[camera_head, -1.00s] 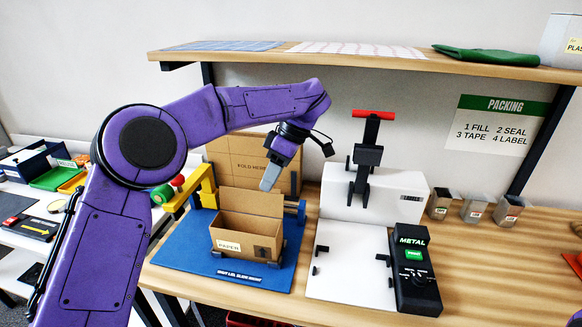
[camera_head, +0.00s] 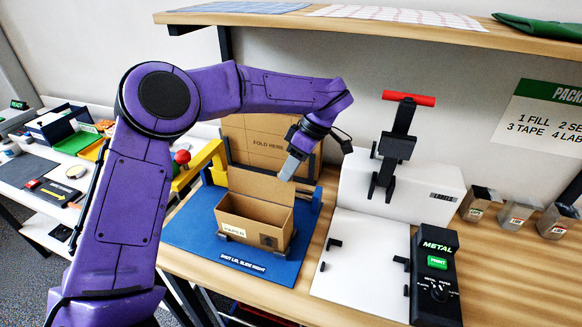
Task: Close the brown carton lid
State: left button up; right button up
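The brown carton (camera_head: 252,222) stands on a blue mat (camera_head: 190,235), with a PAPER label on its front. Its lid (camera_head: 262,187) stands up at the back edge, so the carton is open at the top. My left gripper (camera_head: 290,168) hangs above and behind the lid's right part, with its fingers pointing down and to the left. The fingers look close together, but the gap between them cannot be made out. Nothing shows in them. My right gripper is not in view.
A FOLD HERE board (camera_head: 262,138) stands behind the carton, and a yellow tool (camera_head: 196,165) stands to its left. A white labels machine (camera_head: 400,185) with a red handle and a METAL control box (camera_head: 436,270) stand right. A shelf (camera_head: 400,32) runs above.

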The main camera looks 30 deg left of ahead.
pick_arm(q)
jog(key=shift+s+r, duration=0.2)
jog(key=shift+s, duration=0.15)
grip_shut()
jog(key=shift+w+f, duration=0.1)
dwell(1.0)
